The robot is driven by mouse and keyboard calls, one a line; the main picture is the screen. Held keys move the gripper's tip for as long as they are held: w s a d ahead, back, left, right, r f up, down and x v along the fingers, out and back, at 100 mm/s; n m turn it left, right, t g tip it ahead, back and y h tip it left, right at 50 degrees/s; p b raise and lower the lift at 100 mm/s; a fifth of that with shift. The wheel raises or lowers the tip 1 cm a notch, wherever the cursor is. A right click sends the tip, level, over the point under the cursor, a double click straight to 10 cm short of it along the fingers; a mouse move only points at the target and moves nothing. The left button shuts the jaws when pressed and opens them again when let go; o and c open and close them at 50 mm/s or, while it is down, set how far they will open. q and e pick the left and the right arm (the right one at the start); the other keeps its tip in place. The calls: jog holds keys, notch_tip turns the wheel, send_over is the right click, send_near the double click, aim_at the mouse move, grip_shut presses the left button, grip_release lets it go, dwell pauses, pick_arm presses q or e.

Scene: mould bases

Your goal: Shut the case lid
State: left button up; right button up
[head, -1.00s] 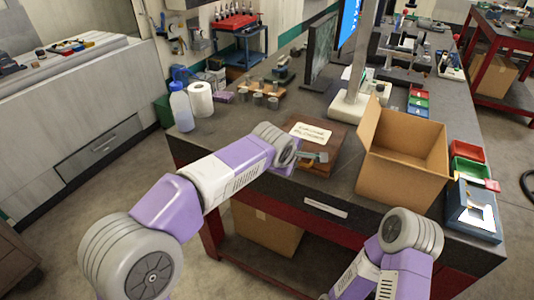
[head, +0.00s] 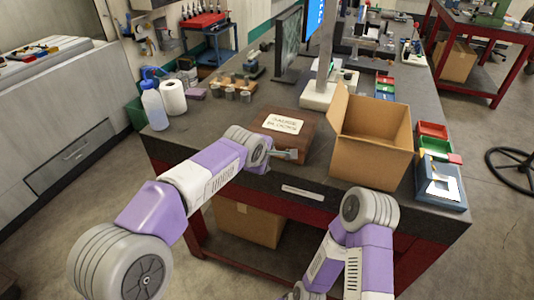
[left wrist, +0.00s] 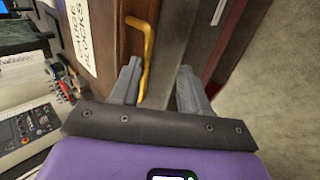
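The case is a brown wooden box (head: 308,133) with a cream label on its top, standing near the front edge of the dark bench. Its lid looks flat and down in the head view; any small gap is too small to tell. In the left wrist view the case (left wrist: 105,40) shows its label and a brass handle (left wrist: 150,40) on its front side. My left gripper (head: 290,155) is at the front of the case. In the wrist view its grey fingers (left wrist: 160,90) are apart, the handle's end beside the left finger's inner face. My right gripper is outside the views.
An open cardboard box (head: 372,160) stands just right of the case. Red and green bins (head: 432,138) and a blue-grey tray (head: 440,185) lie further right. Metal cylinders (head: 230,93), a paper roll (head: 172,97) and a bottle (head: 154,106) stand left and behind.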

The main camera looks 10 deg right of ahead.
pick_arm(q)
jog(key=shift+s+a+f, duration=0.1)
jog(key=shift+f, duration=0.4)
jog(key=p+v, duration=0.1)
jog(key=v, duration=0.7)
jog(key=shift+w+r, duration=0.25)
jog(key=shift+w, duration=0.05)
jog(key=shift+d+f, duration=0.1)
jog(key=shift+d, duration=0.1)
jog(key=s+a+f+m+g+p, duration=0.1)
jog(key=a+f+m, duration=0.15)
jog(key=f, duration=0.65)
jog(key=s+a+f+m+g+p, duration=0.15)
jog(key=a+f, duration=0.25)
jog(key=f, duration=0.5)
jog(key=s+a+f+m+g, duration=0.1)
jog(key=a+f, duration=0.3)
jog(key=f, duration=0.5)
jog(key=s+a+f+m+g+p, duration=0.1)
jog(key=s+a+f+m, duration=0.1)
jog(key=s+a+f, duration=0.2)
jog(key=s+a+f+m+g, duration=0.2)
jog(key=s+a+f, duration=0.2)
jog(key=s+f, duration=0.7)
jog(key=s, duration=0.7)
jog(key=shift+p, duration=0.35)
